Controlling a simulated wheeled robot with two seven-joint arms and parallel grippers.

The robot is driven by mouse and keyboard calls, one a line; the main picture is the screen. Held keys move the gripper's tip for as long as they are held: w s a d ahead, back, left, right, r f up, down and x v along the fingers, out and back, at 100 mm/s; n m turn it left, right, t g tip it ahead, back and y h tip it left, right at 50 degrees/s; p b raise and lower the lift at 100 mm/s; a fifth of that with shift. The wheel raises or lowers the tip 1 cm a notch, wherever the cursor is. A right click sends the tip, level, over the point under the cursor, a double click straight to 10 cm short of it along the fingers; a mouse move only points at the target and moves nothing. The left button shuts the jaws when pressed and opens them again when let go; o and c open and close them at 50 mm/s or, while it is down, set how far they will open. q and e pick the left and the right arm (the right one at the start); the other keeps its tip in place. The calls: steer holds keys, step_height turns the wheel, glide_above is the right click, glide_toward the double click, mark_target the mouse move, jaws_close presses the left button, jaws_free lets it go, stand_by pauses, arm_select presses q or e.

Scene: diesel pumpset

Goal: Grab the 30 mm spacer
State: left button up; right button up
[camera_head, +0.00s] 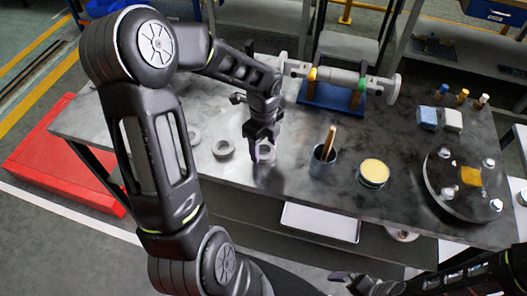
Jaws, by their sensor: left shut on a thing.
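My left gripper (263,150) points down over the grey table (290,190), left of its middle. It is shut on a pale grey ring-shaped spacer (265,153), partly hidden by the fingers. I cannot read a size on it, nor tell whether it touches the table. Two similar grey rings lie to its left: one (223,149) close by and another (193,136) farther left. My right gripper (353,284) is low at the bottom edge, in front of the table; its jaws are too unclear to judge.
A grey cup with a wooden-handled tool (322,163) and a yellow-topped tin (373,173) stand right of the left gripper. A shaft (338,77) rests on a blue stand behind. A dark round plate (435,183) with bolts sits at the right. A red platform (60,155) is at left.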

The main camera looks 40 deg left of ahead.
arm_select(q)
steer(key=c, duration=0.3)
steer(key=shift+c, duration=0.2)
step_height(320, 180, up, 10)
steer(key=shift+r+b, duration=0.1)
steer(key=shift+b, duration=0.4)
stand_by(0.4)
